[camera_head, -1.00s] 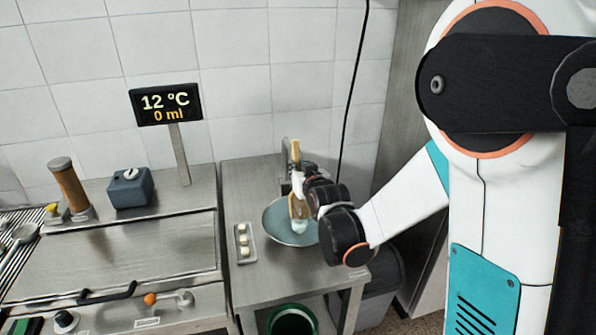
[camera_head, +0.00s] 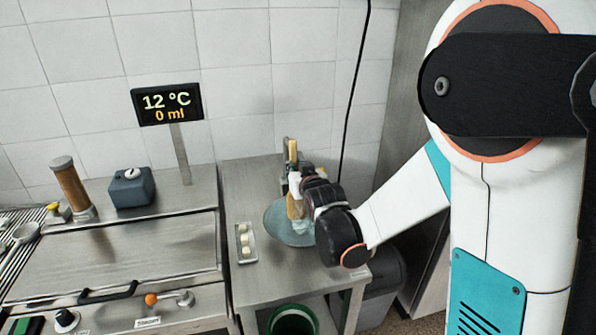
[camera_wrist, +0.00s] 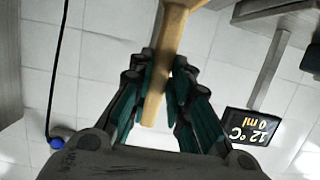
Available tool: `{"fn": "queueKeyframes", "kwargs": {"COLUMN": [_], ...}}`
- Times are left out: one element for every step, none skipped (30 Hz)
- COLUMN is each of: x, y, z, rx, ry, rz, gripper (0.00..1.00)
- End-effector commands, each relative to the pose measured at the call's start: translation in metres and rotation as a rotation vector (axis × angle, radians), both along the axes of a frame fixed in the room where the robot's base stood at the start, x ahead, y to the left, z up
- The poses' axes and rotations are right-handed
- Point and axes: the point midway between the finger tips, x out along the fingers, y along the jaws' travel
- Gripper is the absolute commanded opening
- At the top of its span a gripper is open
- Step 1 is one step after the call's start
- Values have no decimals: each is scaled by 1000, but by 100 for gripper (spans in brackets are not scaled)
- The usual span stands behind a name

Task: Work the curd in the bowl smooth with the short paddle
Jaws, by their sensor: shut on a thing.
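The grey-blue bowl (camera_head: 278,232) stands on the steel side table. The short wooden paddle (camera_head: 292,150) is upright in my gripper (camera_head: 297,186); its handle end shows above the fingers and its lower end reaches down into the bowl. In the wrist view the pale wooden paddle (camera_wrist: 158,95) runs between the fingers of my gripper (camera_wrist: 160,85), which is shut on it. A whitish mass of curd (camera_head: 306,227) shows in the bowl by the paddle's lower end, partly hidden by my wrist.
A small tray with several white pieces (camera_head: 245,243) lies left of the bowl. A steel vat with a closed lid (camera_head: 130,255) is farther left. A display (camera_head: 167,103) reads 12 °C and 0 ml. A green-rimmed bucket (camera_head: 292,320) stands below. Tiled wall is behind.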

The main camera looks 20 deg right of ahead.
Motion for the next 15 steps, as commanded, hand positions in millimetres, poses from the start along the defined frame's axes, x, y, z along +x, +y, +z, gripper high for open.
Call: {"fn": "queueKeyframes", "kwargs": {"x": [0,0,0,0,0,0,0,0,0,0,0,0,0,0,0], "y": [-2,-3,-5,-6,-7,-9,-10,-12,-13,-14,-15,-17,-17,-18,-19], "z": [0,-1,-1,-1,-2,-2,-2,-2,-2,-3,-3,-3,-3,-3,-3], "rx": [1,1,1,1,2,1,2,1,0,2,1,0,1,1,0], "ry": [0,0,0,0,0,0,0,0,0,0,0,0,0,0,1], "rz": [-1,-1,-1,-1,-1,-1,-1,-2,-2,-1,-1,-1,-1,-1,-1], "gripper": [0,0,0,0,0,0,0,0,0,0,0,0,0,0,0]}}
